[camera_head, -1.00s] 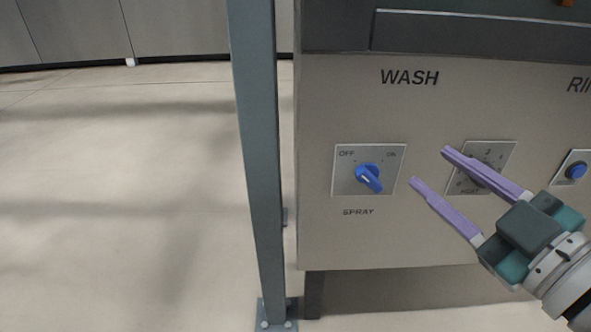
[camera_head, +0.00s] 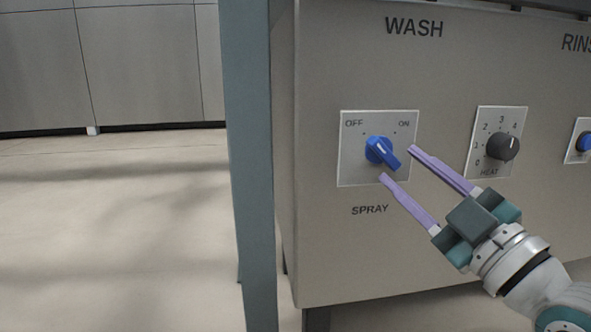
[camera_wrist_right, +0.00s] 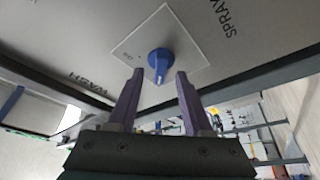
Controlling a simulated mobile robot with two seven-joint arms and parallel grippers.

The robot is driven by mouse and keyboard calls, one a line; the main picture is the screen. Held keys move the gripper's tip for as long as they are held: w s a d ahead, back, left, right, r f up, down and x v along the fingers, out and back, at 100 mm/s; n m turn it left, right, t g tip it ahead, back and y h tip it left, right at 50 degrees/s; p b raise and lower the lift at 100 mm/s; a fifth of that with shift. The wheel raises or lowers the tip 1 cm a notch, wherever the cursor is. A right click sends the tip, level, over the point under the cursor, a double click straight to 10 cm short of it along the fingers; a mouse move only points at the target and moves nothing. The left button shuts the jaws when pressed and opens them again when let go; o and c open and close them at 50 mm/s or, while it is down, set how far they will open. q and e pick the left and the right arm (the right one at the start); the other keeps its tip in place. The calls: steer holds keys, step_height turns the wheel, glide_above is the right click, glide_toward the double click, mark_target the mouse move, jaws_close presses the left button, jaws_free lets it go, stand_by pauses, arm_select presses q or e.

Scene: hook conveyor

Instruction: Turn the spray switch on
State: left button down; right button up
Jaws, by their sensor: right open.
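The blue spray switch (camera_head: 380,151) sits on a pale square plate (camera_head: 350,172) marked OFF at left and ON at right, above the word SPRAY. Its handle slants, with one end toward the upper left, on the OFF side, and the other toward the lower right. My right gripper (camera_head: 397,164) is open, its two purple fingers reaching up and left to the knob, one on either side of the handle's lower right end. In the right wrist view the switch (camera_wrist_right: 160,62) shows between the fingertips; I cannot tell whether they touch it. My left gripper is not in view.
A black heat dial (camera_head: 503,146) on its own plate is to the right, close above my right gripper. A blue knob (camera_head: 585,142) is at the right edge. A grey upright post (camera_head: 250,170) stands left of the panel. The floor (camera_head: 110,230) at left is clear.

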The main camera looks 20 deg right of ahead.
mark_target(390, 159)
steer(key=shift+b+x, duration=0.5)
steer(key=shift+x, duration=1.2)
steer(key=shift+c, duration=0.2)
jaws_close()
